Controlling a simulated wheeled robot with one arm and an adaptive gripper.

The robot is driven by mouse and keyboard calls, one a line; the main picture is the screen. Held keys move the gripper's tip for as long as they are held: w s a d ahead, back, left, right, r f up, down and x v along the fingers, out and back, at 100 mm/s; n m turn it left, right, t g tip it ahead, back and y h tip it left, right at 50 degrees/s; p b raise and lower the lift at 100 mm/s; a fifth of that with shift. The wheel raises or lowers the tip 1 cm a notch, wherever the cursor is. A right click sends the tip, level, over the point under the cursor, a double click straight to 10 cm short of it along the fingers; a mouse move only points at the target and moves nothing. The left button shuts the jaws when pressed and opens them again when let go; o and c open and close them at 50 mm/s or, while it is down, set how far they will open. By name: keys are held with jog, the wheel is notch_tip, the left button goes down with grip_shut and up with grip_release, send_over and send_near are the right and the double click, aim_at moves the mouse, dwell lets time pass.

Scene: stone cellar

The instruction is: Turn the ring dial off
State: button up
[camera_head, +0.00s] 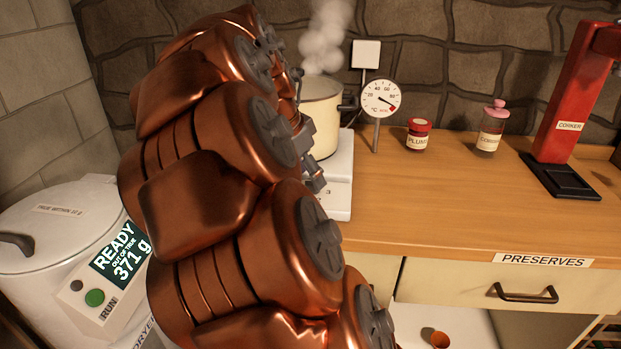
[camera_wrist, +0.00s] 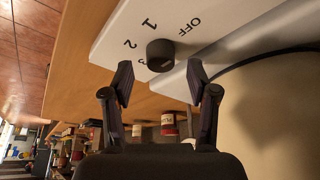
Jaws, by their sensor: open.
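The dial is a round black knob (camera_wrist: 160,55) on the white front of a hotplate (camera_wrist: 115,32), seen in the wrist view. OFF is printed at its upper right, with 1, 2 and 3 down its left side. I cannot tell which mark it points to. My gripper (camera_wrist: 160,78) is open, with one dark finger on each side of the knob's lower edge in the picture. I cannot tell whether they touch it. In the head view the hotplate (camera_head: 341,190) shows beside my arm, which hides the knob; a 3 is visible on it.
A steaming cream pot (camera_head: 322,115) stands on the hotplate. A dial thermometer (camera_head: 381,99), a PLUMS jar (camera_head: 418,136), another jar (camera_head: 490,130) and a red corker (camera_head: 573,100) stand on the wooden counter (camera_head: 440,200). A white drum machine (camera_head: 50,225) is at left.

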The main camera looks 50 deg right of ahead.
jog(key=v, duration=0.9)
jog(key=shift+r, duration=0.35)
jog(key=shift+a, duration=0.1)
jog(key=shift+a, duration=0.1)
jog(key=s+a+f+n+g+y, duration=0.1)
jog(key=s+a+f+n+y, duration=0.1)
jog(key=s+a+f+n, duration=0.85)
jog(key=s+a+f+n+g+y, duration=0.1)
jog(key=s+a+f+n+y, duration=0.1)
jog(key=s+a+f+n, duration=0.9)
jog(key=w+a+r+m+t+p, duration=0.1)
jog(key=w+r+p, duration=0.2)
jog(key=r+p, duration=1.4)
jog(key=shift+r+p, duration=0.4)
jog(key=shift+p, duration=0.8)
jog(key=shift+w+a, duration=0.1)
jog(key=shift+w, duration=0.05)
